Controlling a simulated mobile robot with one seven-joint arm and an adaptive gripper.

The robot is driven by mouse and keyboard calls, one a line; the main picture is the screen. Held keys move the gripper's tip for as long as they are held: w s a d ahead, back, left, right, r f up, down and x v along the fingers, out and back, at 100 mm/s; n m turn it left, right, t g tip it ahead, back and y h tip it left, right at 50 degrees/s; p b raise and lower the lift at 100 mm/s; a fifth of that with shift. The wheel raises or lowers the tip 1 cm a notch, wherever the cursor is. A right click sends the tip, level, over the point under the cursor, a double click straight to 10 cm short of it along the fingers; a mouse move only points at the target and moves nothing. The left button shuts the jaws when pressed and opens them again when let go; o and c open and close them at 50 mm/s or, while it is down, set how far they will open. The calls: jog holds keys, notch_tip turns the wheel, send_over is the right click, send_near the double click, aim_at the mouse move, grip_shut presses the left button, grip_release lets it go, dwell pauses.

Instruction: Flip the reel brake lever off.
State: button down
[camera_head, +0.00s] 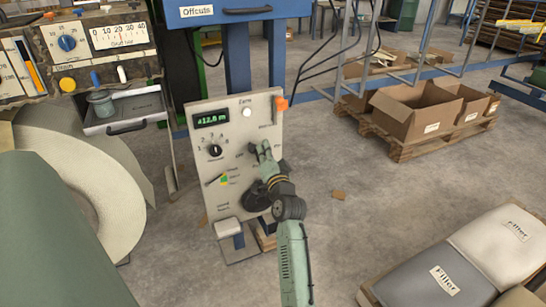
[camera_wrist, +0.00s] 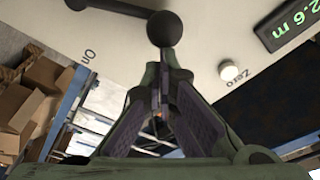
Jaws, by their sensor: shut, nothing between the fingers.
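A control panel (camera_head: 208,165) stands upright in the middle of the head view. In the wrist view a black lever with a ball end (camera_wrist: 168,28) crosses the pale panel face. I take it for the reel brake lever, though no name for it is readable. An "On" label (camera_wrist: 88,55) is on the panel to its lower left. My gripper (camera_head: 260,150) is at the panel's right side; in the wrist view its fingers (camera_wrist: 160,82) are shut and empty, their tips close to the ball. I cannot tell whether they touch it. My gripper hides the lever in the head view.
The panel also carries a length display (camera_head: 211,118), a white Zero button (camera_head: 247,112) and a round knob (camera_head: 215,150). A large roll (camera_head: 95,165) stands at left. Cardboard boxes (camera_head: 415,108) sit on a pallet at right. Filler sacks (camera_head: 435,287) lie front right. Floor between is mostly clear.

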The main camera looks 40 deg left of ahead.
jog(key=shift+s+a+f+n+b, duration=0.2)
jog(key=shift+s+a+n+b, duration=0.1)
jog(key=shift+s+n+b, duration=0.55)
jog(key=shift+w, duration=0.15)
jog(key=shift+w+r, duration=0.1)
jog(key=shift+r, duration=0.05)
